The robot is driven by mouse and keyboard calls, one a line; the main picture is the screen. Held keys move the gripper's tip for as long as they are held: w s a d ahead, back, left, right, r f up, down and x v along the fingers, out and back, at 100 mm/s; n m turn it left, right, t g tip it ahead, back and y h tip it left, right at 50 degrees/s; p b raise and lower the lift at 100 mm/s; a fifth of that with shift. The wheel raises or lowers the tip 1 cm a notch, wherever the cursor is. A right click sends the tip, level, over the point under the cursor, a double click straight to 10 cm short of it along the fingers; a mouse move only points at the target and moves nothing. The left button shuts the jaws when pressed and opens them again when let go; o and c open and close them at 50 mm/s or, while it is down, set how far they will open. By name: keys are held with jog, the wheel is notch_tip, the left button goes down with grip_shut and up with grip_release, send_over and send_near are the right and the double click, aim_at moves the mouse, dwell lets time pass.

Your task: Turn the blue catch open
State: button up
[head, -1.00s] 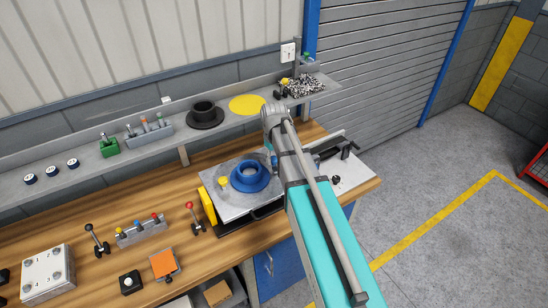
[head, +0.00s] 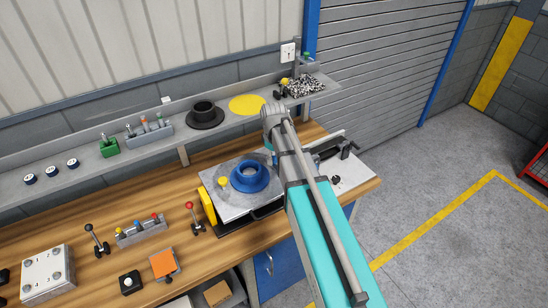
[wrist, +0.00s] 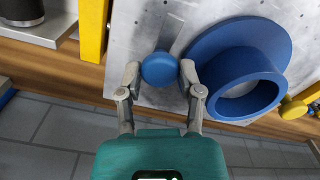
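The blue catch shows in the wrist view as a round blue knob (wrist: 160,68) on a grey metal plate (wrist: 213,14). My gripper (wrist: 160,72) has one finger on each side of the knob, close against it, and seems closed on it. In the head view, my arm hides the gripper's fingertips and most of the catch. The plate (head: 226,205) lies on the bench and carries a blue flanged ring (head: 249,185), which is beside my right finger in the wrist view (wrist: 240,100).
A yellow upright (head: 207,205) stands at the plate's left edge. A yellow knob (head: 224,182) sits by the ring. A dark fixture (head: 335,150) is to the right of my arm. The shelf (head: 85,187) behind holds several parts.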

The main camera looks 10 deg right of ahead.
jog(key=o, duration=0.4)
jog(key=shift+o, duration=0.2)
jog(key=shift+m, duration=0.4)
